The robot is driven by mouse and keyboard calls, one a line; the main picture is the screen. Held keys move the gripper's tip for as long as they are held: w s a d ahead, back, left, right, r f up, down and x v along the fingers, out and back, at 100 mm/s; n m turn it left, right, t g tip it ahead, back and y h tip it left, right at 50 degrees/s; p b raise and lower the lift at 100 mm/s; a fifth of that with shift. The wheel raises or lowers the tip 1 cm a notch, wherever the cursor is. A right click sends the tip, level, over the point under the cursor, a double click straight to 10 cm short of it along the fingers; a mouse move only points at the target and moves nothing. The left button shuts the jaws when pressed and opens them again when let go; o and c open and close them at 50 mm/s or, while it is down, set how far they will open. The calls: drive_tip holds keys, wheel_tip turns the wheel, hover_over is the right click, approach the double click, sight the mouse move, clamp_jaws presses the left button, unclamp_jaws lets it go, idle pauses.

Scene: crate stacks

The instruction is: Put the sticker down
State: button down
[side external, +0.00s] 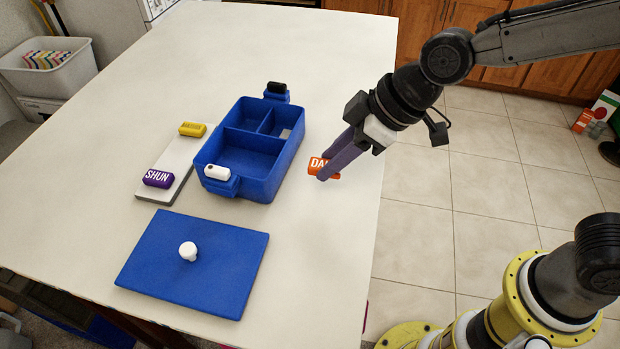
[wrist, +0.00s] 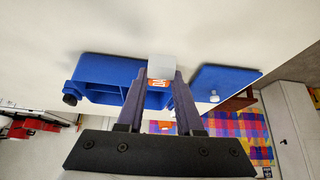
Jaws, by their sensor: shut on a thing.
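An orange block-like sticker (side external: 316,163) with white letters beginning "DA" is between the fingers of my gripper (side external: 326,168). The gripper is shut on it, over the right part of the white table (side external: 330,255). The fingers hide part of the lettering. I cannot tell whether the sticker touches the table. In the wrist view the orange sticker (wrist: 160,83) shows between the fingertips, with a pale grey-white block face (wrist: 161,66) beside it. A purple sticker (side external: 158,179) reading "SHUN" and a yellow one (side external: 193,129) lie on a flat pale board (side external: 178,160) at the left.
A blue box (side external: 265,185) with three compartments stands left of my gripper, with a white piece (side external: 216,172) and a black piece (side external: 277,88) on its ends. A blue lid (side external: 225,265) with a white knob lies in front. The table is clear around the gripper.

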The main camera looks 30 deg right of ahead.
sight(322, 161)
drive_tip(key=x, duration=0.4)
drive_tip(key=shift+w+a+f, duration=0.1)
drive_tip(key=shift+w+a, duration=0.1)
drive_tip(key=shift+w, duration=0.3)
drive_tip(key=shift+w+f, duration=0.15)
drive_tip(key=shift+f, duration=1.5)
drive_tip(key=shift+f, duration=0.1)
drive_tip(key=c, duration=0.6)
unclamp_jaws()
drive_tip(key=shift+o, duration=0.2)
drive_tip(key=shift+r, duration=0.45)
drive_tip(key=v, duration=1.1)
drive_tip(key=shift+s+d, duration=0.2)
drive_tip(key=shift+s, duration=0.05)
